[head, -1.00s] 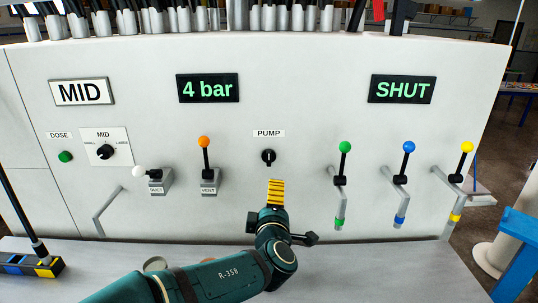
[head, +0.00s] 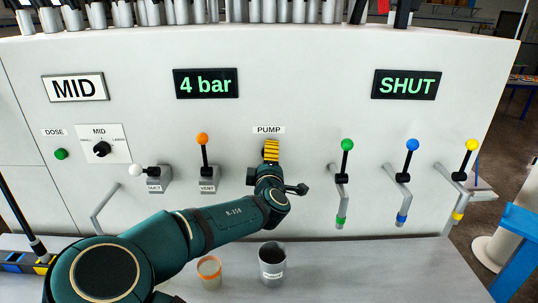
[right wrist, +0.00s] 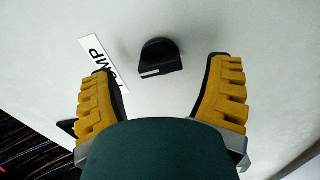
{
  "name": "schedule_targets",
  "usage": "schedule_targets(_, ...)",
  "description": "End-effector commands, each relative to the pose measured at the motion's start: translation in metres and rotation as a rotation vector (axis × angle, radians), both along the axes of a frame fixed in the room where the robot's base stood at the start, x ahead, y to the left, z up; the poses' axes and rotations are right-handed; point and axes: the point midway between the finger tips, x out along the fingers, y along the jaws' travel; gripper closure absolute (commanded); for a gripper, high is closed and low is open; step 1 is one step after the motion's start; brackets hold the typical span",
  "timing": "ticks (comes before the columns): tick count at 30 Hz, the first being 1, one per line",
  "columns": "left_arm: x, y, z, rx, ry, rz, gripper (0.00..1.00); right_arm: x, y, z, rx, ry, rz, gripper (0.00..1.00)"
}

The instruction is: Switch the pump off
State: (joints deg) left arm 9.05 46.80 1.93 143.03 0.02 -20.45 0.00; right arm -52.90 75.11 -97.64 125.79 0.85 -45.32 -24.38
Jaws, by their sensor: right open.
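The PUMP switch is a black rotary knob (right wrist: 161,56) with a white mark, on the white panel (head: 320,110) under the PUMP label (head: 268,129). In the head view my gripper hides the knob. My right gripper (head: 271,147), with yellow ridged fingers, is up at the panel just below the label. In the right wrist view it is open (right wrist: 160,68), the knob showing ahead between the fingertips and apart from both. I cannot tell the knob's setting. My left gripper is not in view.
Green (head: 346,150), blue (head: 411,155) and yellow (head: 470,155) levers stand right. An orange-rimmed cup (head: 209,272) and grey cup (head: 272,266) stand below my arm. Displays read MID, 4 bar, SHUT.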

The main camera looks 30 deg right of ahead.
Motion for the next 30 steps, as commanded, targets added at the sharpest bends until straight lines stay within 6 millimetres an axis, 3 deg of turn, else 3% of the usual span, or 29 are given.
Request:
schedule_targets(6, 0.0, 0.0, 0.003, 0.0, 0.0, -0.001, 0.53, 0.019, -0.012, 0.0, -0.001, 0.001, -0.002, 0.22)
schedule_targets(17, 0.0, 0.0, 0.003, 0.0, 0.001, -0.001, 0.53, 0.023, -0.014, 0.0, 0.0, 0.0, 0.0, 0.22)
schedule_targets(18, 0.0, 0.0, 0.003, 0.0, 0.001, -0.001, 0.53, 0.023, -0.014, 0.0, 0.0, 0.0, 0.0, 0.29)
schedule_targets(23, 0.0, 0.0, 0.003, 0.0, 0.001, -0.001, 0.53, 0.023, -0.014, 0.0, 0.0, 0.0, 0.0, 0.85)
schedule_targets(24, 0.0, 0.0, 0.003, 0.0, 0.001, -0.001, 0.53, 0.023, -0.014, 0.0, 0.0, 0.0, -0.001, 0.91)
schedule_targets(30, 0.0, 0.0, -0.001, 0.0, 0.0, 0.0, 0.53, 0.023, -0.014, -0.001, -0.036, 0.022, 0.0, 0.91)
